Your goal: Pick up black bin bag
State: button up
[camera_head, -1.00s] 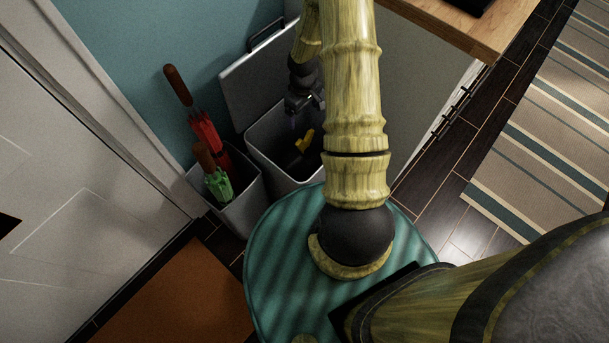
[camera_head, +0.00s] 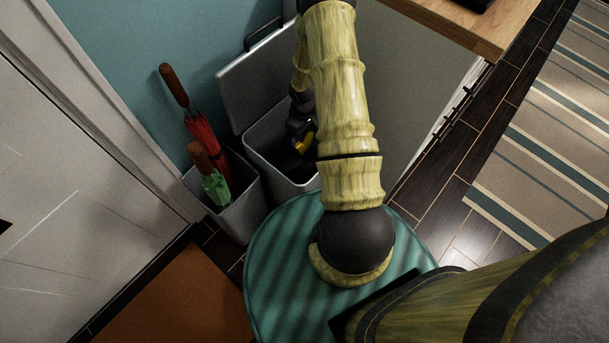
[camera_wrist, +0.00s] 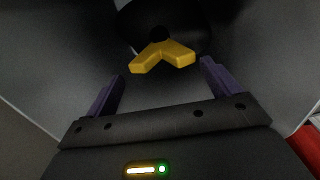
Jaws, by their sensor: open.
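The black bin bag (camera_wrist: 185,20) lies inside the open grey bin, dark and rounded, with a yellow tie (camera_wrist: 163,56) at its top. In the wrist view the tie shows between and just beyond my two purple fingers. My gripper (camera_wrist: 160,85) is open, with nothing between its fingers. In the head view my gripper (camera_head: 301,133) is inside the bin's mouth, over the yellow tie (camera_head: 305,142). The bag's body is mostly hidden there by my arm and shadow.
The grey bin (camera_head: 262,160) has its lid (camera_head: 248,85) raised against the teal wall. To its left a grey holder (camera_head: 240,212) carries a red umbrella (camera_head: 203,135) and a green one (camera_head: 215,187). A cabinet (camera_head: 395,95) stands close on the right.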

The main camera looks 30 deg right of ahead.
aim_at(304, 144)
jog(key=shift+f, duration=1)
jog(key=shift+f, duration=0.1)
jog(key=f, duration=0.1)
jog(key=f+b, duration=0.1)
jog(key=f, duration=0.2)
jog(key=shift+s+f+b, duration=0.1)
jog(key=shift+s+b, duration=0.25)
jog(key=shift+b, duration=0.05)
jog(key=shift+f, duration=0.45)
jog(key=shift+c, duration=0.2)
jog(key=shift+r, duration=0.1)
grip_shut()
